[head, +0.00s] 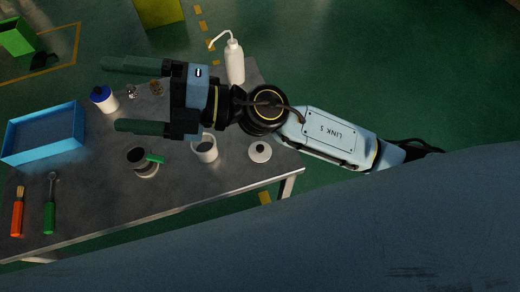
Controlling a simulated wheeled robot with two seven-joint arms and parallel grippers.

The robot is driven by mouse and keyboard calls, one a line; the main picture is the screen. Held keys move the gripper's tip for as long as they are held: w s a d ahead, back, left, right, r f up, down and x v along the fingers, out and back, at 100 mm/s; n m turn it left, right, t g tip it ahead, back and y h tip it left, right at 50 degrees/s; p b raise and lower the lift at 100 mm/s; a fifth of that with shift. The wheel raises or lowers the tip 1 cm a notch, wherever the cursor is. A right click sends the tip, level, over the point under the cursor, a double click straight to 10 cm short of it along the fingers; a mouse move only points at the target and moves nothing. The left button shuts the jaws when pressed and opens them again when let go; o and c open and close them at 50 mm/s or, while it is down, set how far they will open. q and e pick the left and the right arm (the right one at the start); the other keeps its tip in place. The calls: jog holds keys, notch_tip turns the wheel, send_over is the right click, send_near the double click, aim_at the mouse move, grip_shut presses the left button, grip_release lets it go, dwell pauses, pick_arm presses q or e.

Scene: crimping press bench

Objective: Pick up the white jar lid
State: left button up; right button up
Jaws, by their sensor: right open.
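The white jar lid (259,152), round with a small dark knob on top, lies near the right end of the grey bench. A white open jar (205,150) with a dark inside stands just left of it. My right gripper (112,94) is open, its two dark green fingers pointing left over the bench's back part. In the picture it is well to the left of and above the lid, and nothing is visibly held in it. My arm passes above the lid in the picture without covering it. My left gripper is not in view.
A blue-capped white bottle (103,99) shows between the right fingers; its contact with them is unclear. A white wash bottle (235,63) stands behind the wrist. A cup with something green (144,162), a blue bin (43,133), an orange-handled brush (17,213) and a green-handled tool (50,210) are leftward.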

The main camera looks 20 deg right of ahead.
notch_tip(320, 180, down, 5)
jog(key=s+a+n+g+h, duration=0.2)
jog(key=n+g+h, duration=0.1)
jog(key=n+g, duration=0.2)
jog(key=n+h, duration=0.3)
jog(key=h, duration=1.5)
send_over(260, 147)
jog(key=shift+t, duration=0.3)
notch_tip(260, 147, down, 25)
jog(key=shift+a+f, duration=0.1)
jog(key=shift+f, duration=0.05)
notch_tip(260, 147, down, 6)
jog(key=shift+r, duration=0.15)
jog(key=c, duration=1.1)
